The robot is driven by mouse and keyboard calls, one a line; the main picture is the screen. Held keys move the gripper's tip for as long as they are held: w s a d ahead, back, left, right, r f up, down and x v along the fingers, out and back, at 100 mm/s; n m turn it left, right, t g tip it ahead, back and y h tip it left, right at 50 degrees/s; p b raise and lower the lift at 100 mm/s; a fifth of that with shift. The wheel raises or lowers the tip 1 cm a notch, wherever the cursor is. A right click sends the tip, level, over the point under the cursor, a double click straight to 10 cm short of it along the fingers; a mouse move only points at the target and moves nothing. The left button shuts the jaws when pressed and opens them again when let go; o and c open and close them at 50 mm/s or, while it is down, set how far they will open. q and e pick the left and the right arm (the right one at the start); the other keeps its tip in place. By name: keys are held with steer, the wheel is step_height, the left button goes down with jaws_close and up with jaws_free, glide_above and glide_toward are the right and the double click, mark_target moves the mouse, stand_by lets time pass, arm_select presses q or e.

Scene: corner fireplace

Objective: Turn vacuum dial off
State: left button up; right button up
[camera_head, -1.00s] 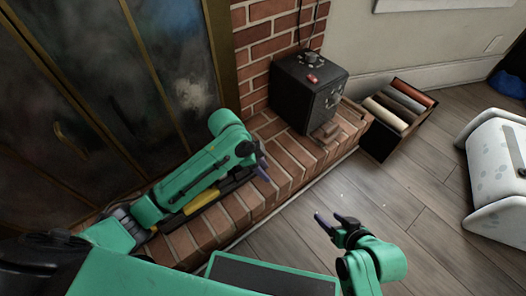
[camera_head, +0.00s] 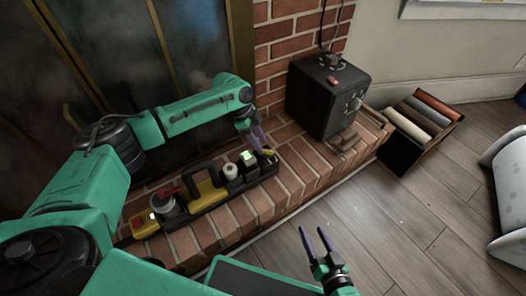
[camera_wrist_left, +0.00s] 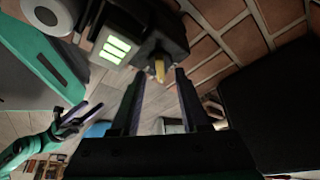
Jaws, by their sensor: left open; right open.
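A black box (camera_head: 322,105) has a dial on top, a red switch and a side dial (camera_head: 355,103). No label shows which dial is the vacuum's. My right gripper (camera_head: 314,232) is open and empty, low over the floor.
A crate of coloured rolls (camera_head: 420,120) stands right of the hearth. A white spotted object (camera_head: 508,190) is at the right edge. The brick wall (camera_head: 285,40) and dark fireplace doors (camera_head: 110,60) bound the back. The wooden floor in front is mostly clear.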

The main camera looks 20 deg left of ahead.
mark_target(266, 152)
arm_select(q)
steer(key=x, duration=0.2)
steer(key=shift+d+f, duration=0.15)
steer(key=shift+f, duration=0.05)
arm_select(e)
steer(key=shift+w+f+t, duration=0.15)
steer(key=shift+w+t, duration=0.15)
steer(key=shift+w, duration=0.1)
arm_select(q)
jaws_close()
steer(key=shift+r, duration=0.1)
